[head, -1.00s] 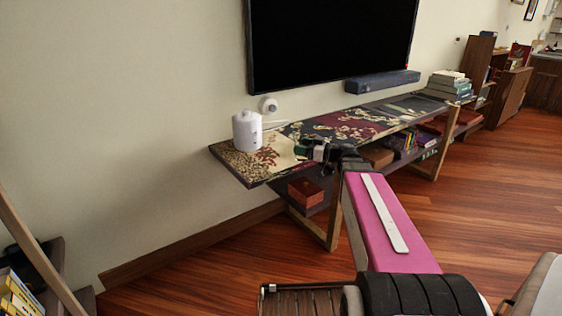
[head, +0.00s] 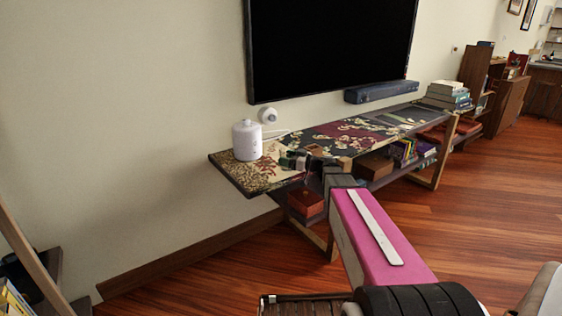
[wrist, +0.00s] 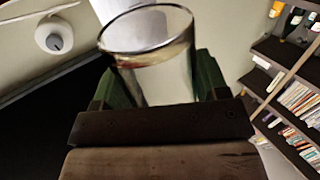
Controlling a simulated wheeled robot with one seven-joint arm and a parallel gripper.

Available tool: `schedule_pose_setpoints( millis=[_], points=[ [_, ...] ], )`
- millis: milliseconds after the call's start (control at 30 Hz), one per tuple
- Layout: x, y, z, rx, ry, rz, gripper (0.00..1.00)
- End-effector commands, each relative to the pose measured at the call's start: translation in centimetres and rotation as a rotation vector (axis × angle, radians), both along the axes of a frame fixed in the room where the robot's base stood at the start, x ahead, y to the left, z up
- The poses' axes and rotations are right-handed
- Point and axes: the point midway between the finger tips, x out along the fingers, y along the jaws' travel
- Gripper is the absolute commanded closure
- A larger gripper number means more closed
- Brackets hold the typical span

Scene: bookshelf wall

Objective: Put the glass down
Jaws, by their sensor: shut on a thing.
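A clear glass (wrist: 165,75) fills the upper middle of the wrist view, its open rim facing up and away. My gripper (wrist: 160,85) is shut on it, with a green finger on each side. In the head view my gripper (head: 296,160) is over the left part of the long patterned bench (head: 228,172), just right of a white canister. The glass is too small to make out there, and I cannot tell whether it touches the bench top.
The white canister (head: 247,140) stands close left of my gripper. A black screen (head: 330,45) hangs above. The patterned top between them looks clear.

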Motion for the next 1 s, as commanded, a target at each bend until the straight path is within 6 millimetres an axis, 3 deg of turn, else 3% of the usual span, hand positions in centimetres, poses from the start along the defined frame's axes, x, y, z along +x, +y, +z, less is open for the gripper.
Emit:
schedule_pose_setpoints(
  millis=[433, 933, 967, 1000],
  points=[
    [3.7, 2.4, -2.6, 0.001, 0.0, 0.001, 0.65],
    [3.8, 2.6, -3.1, 0.002, -0.001, 0.0, 0.65],
    [3.8, 2.6, -3.1, 0.002, -0.001, 0.0, 0.23],
    [3.8, 2.6, -3.1, 0.002, -0.001, 0.0, 0.1]
  ],
)
